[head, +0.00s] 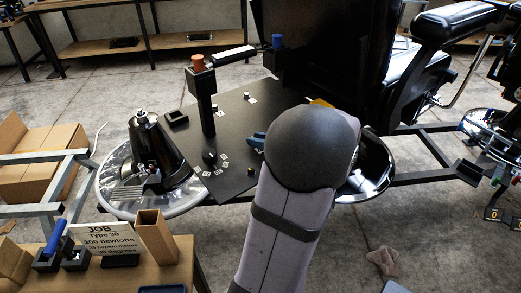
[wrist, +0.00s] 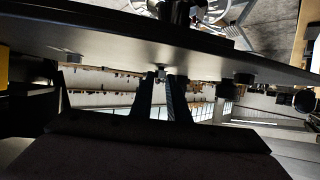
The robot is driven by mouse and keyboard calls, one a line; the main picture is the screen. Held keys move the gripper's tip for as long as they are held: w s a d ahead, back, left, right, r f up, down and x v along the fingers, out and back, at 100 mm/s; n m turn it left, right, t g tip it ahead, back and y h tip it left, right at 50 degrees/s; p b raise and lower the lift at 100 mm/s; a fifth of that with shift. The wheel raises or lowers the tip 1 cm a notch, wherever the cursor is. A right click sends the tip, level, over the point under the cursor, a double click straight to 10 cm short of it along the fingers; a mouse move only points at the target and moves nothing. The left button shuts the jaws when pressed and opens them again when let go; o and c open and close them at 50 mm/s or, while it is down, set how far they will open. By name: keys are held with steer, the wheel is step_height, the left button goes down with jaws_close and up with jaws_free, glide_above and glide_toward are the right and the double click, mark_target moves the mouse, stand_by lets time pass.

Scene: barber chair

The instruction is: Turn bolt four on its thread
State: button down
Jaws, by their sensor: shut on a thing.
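In the wrist view my gripper (wrist: 164,82) has its two dark fingers closed on a small bolt (wrist: 160,70) at the edge of the black plate. Whether this is bolt four I cannot tell; no number is readable on it. Two other dark round pieces, a left one (wrist: 73,58) and a right one (wrist: 243,79), sit along the plate apart from the fingers. In the head view the black plate (head: 232,120) carries small bolts with white tags, such as one near the middle (head: 247,96).
A black post (head: 208,110) with an orange-topped block (head: 197,64) rises from the plate. A dial ring of white tags lies on it. A wooden bench with a JOB card (head: 120,243) stands at lower left. A chrome-rimmed round base (head: 165,203) lies left of the plate.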

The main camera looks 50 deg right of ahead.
steer(key=shift+a+f+m+h+b, duration=0.1)
steer(key=shift+m+h+b, duration=0.4)
steer(key=shift+b, duration=0.45)
steer(key=shift+r+h+b, duration=0.2)
steer(key=shift+h+b, duration=0.1)
steer(key=shift+b, duration=0.05)
steer(key=c, duration=1.7)
jaws_free()
steer(key=shift+b+v, duration=0.45)
steer(key=shift+v, duration=3.2)
